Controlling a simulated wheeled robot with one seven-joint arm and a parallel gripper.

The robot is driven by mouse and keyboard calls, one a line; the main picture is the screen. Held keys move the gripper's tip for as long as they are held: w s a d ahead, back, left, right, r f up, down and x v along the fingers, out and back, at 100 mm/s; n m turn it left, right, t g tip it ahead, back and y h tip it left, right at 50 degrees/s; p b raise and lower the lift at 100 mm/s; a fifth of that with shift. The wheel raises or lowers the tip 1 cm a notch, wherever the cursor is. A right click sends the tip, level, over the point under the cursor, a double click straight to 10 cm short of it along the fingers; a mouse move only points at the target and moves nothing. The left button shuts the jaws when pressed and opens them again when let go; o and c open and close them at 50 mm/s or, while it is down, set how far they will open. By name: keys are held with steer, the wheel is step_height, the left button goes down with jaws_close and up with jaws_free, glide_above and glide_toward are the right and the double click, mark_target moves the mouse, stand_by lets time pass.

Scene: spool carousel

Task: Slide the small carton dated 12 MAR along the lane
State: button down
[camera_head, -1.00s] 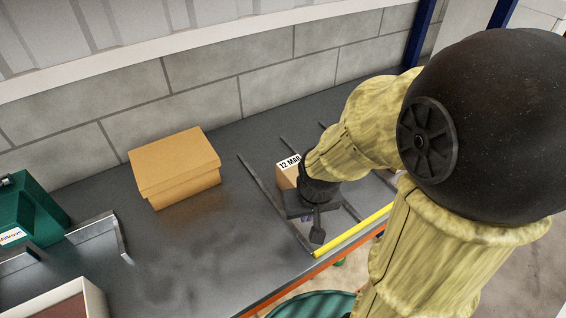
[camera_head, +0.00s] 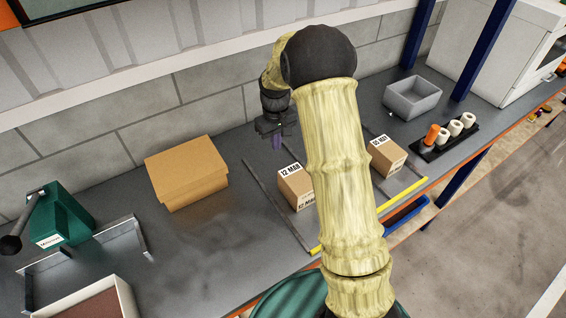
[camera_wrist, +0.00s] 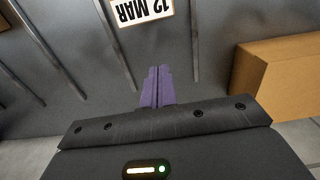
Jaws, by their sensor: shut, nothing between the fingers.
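The small carton (camera_head: 295,188) labelled 12 MAR stands on the grey bench between two thin rails, the lane (camera_head: 262,187). My arm hides part of its right side. In the wrist view the 12 MAR label (camera_wrist: 143,9) shows upside down at the top edge, with most of the carton out of frame. My gripper (camera_head: 277,142) is above the back of the lane, on the wall side of the carton and apart from it. Its purple fingers (camera_wrist: 157,72) are shut together with nothing between them.
A second labelled carton (camera_head: 386,155) stands in a lane to the right, beyond my arm. A yellow strip (camera_head: 411,192) runs along the lanes' front edge. A larger brown box (camera_head: 187,175) stands left of the lanes. A grey bin (camera_head: 412,98) is at the back right.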

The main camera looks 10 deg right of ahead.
mark_target(284, 171)
steer(key=shift+w, duration=0.15)
steer(key=shift+f, duration=0.1)
step_height(284, 171, down, 9)
steer(key=p, duration=0.2)
steer(key=shift+f+p, duration=0.2)
steer(key=shift+p, duration=0.15)
steer(key=shift+s+d+f+p, duration=0.1)
steer(key=shift+s+d+p, duration=0.05)
steer(key=shift+s+p, duration=0.15)
steer(key=s, duration=0.1)
steer(key=s+p, duration=0.1)
steer(key=shift+s+d, duration=0.25)
steer(key=shift+s, duration=0.15)
steer(key=shift+s+d, duration=0.15)
steer(key=shift+s, duration=0.05)
steer(key=shift+d+f, duration=0.15)
steer(key=shift+d, duration=0.1)
